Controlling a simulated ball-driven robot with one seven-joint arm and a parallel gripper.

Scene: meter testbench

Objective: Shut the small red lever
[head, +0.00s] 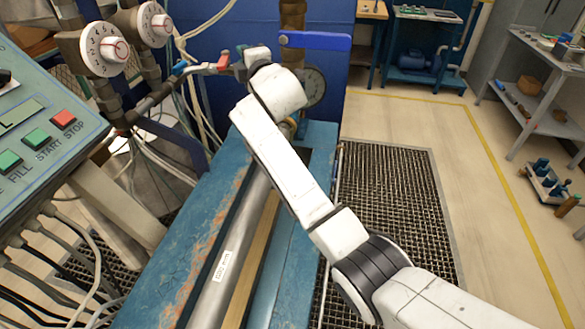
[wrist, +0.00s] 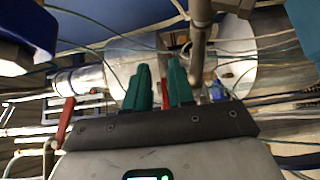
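The small red lever (head: 223,61) stands up from the thin pipe at the upper middle of the head view, just left of my wrist. My gripper's two green fingers show in the wrist view (wrist: 160,68). They are a short way apart, with a narrow strip of red between them; I cannot tell whether it is the lever or touches a finger. Another red handle (wrist: 65,119) shows at the left of the wrist view, beside the gripper's body. In the head view the fingers are mostly hidden by my wrist.
A blue lever (head: 180,67) sits left on the same pipe, and a large blue handle (head: 315,41) is behind my wrist.

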